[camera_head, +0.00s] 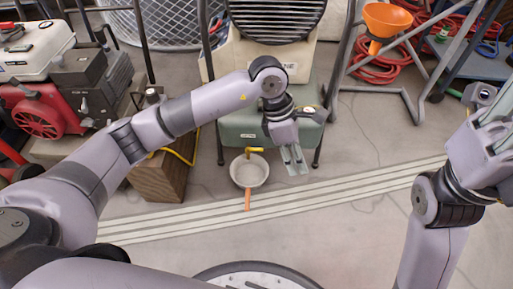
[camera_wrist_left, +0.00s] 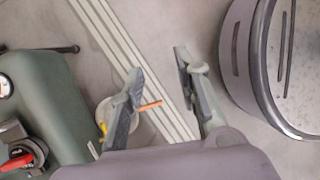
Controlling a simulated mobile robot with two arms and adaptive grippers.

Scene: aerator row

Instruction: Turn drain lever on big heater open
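The big heater (camera_head: 240,128) is a green tank on legs with a cream body and black grille above. A yellow drain lever (camera_head: 264,153) shows low on its front, above a round pan (camera_head: 249,174) with an orange handle on the floor. My left gripper (camera_head: 294,160) is just right of the lever, pointing down and apart from it. In the left wrist view its fingers (camera_wrist_left: 160,86) are spread with nothing between them; a finger partly hides the pan, and a bit of yellow (camera_wrist_left: 103,128) shows beside it. My right gripper (camera_head: 492,125) is raised at the right edge; its finger opening is unclear.
A red engine unit (camera_head: 40,115) and a wooden block (camera_head: 160,178) stand left of the heater. An orange funnel (camera_head: 388,20) on a metal frame and red hoses (camera_head: 375,68) are at the right. Pale strips (camera_head: 330,195) cross the open floor in front.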

